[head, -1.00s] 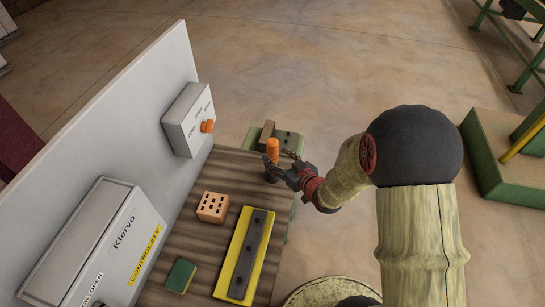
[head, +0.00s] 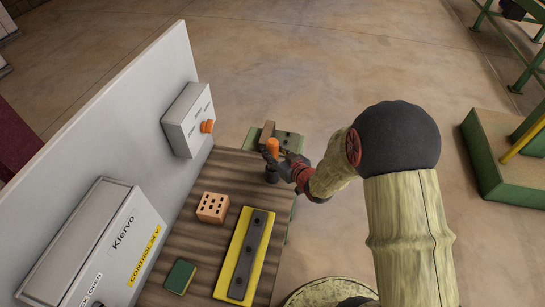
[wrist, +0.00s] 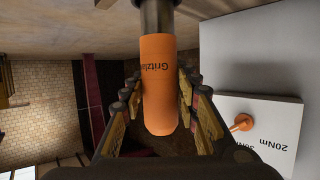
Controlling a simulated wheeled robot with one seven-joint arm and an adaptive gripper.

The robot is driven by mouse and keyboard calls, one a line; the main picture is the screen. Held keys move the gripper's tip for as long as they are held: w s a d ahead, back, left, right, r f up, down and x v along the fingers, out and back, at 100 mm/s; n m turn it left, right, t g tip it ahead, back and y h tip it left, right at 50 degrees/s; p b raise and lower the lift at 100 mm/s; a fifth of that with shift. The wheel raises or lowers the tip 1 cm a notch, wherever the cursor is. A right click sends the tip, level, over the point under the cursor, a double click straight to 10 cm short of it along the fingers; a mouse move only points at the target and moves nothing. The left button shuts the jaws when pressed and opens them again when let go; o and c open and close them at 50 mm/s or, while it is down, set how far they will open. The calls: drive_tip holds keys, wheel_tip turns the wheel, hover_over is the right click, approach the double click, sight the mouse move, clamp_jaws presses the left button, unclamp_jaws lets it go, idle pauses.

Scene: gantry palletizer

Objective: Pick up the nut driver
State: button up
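The nut driver (head: 272,148) has an orange handle and stands upright at the far end of the wooden bench, above a dark holder (head: 271,171). In the wrist view its orange handle (wrist: 160,85) carries black lettering, and a grey metal shaft (wrist: 157,15) runs to the top edge. My gripper (head: 281,158) is at the handle from the right. In the wrist view my gripper (wrist: 160,78) has a finger on each side of the handle, with narrow gaps showing, so it looks open around it. The contact at the fingertips is partly hidden.
A brick with holes (head: 212,207), a yellow plate with a dark bar (head: 233,255) and a green block (head: 180,276) lie on the bench (head: 190,235). A grey panel (head: 110,110) with a control box (head: 187,120) bounds the left. Open floor lies beyond.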

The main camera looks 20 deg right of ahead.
drive_tip(key=c, duration=0.6)
clamp_jaws()
